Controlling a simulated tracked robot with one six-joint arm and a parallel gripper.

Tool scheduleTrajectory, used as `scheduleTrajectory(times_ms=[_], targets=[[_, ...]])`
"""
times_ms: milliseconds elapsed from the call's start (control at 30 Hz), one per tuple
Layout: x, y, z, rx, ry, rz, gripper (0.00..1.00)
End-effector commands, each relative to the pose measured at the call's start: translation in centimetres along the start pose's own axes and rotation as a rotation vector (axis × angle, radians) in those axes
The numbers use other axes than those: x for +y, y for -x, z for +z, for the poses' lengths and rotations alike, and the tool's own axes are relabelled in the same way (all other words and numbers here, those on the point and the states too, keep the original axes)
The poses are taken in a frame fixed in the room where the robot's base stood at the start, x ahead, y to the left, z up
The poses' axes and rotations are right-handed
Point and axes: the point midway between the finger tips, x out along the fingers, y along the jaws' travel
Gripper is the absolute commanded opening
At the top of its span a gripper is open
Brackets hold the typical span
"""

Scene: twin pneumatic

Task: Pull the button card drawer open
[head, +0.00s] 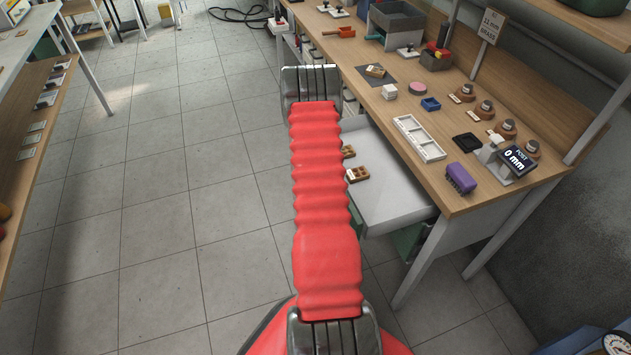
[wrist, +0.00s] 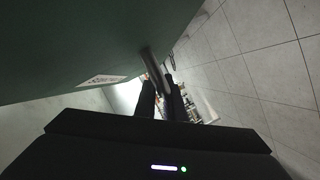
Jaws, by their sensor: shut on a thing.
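A drawer (head: 392,200) stands well out from under the workbench in the head view, its pale inside showing. Small brown blocks (head: 357,174) lie in it. My red arm covers part of its left side. In the wrist view a large dark green panel (wrist: 70,45) with a small white label (wrist: 102,80) fills the upper left; the label is too small to read. A grey bar handle (wrist: 150,62) sticks out from the panel. My gripper (wrist: 162,84) is shut on the handle. In the head view my gripper is hidden behind my arm.
The wooden workbench (head: 455,185) at right holds a white tray (head: 419,138), a purple block (head: 461,178) and a display reading 0 mm (head: 517,161). A bench leg (head: 412,277) stands by the drawer. Tiled floor (head: 160,200) to the left is clear.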

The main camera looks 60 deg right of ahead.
Motion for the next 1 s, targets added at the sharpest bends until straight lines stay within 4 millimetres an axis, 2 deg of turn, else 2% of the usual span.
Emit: scheduleTrajectory(times_ms=[67, 100, 367, 733, 1000], targets=[[-0.4, 0.3, 0.4, -0.011, 0.0, -0.011, 0.0], [-0.4, 0.3, 0.5, -0.012, 0.0, -0.011, 0.1], [-0.1, 0.2, 0.3, -0.008, -0.001, -0.005, 0.28], [0.0, 0.6, 0.3, -0.006, -0.001, -0.002, 0.28], [-0.1, 3.9, 0.4, -0.008, 0.0, -0.004, 0.28]])
